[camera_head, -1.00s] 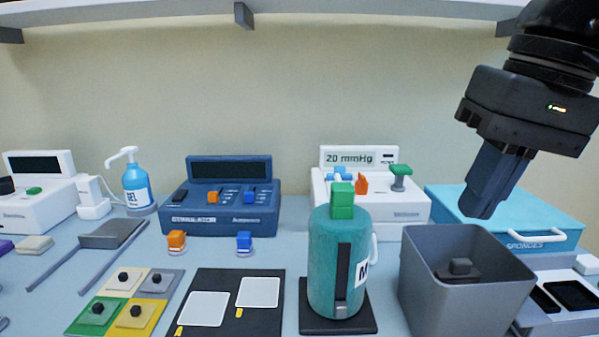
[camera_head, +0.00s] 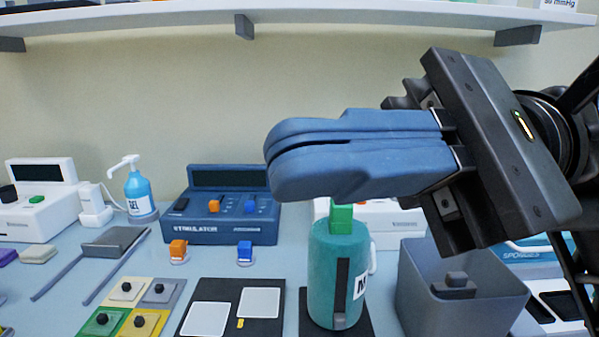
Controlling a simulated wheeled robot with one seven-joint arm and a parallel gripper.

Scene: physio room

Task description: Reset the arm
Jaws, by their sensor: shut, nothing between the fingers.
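My gripper (camera_head: 272,158) is raised in front of the bench, with its blue fingers pointing left and closed together, nothing between them. The fingers are above the teal cylinder (camera_head: 333,272) and its green block top (camera_head: 341,218), apart from them. My gripper's dark body and wrist come in from the right. The fingers hide most of the white pressure unit (camera_head: 385,222) behind, including its display.
A grey open bin (camera_head: 420,290) holding a dark object stands right of the cylinder. A navy stimulator (camera_head: 220,222), a blue gel bottle (camera_head: 138,192), coloured pads (camera_head: 145,290) and a black mat (camera_head: 235,283) lie to the left. A white shelf (camera_head: 150,24) runs above.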

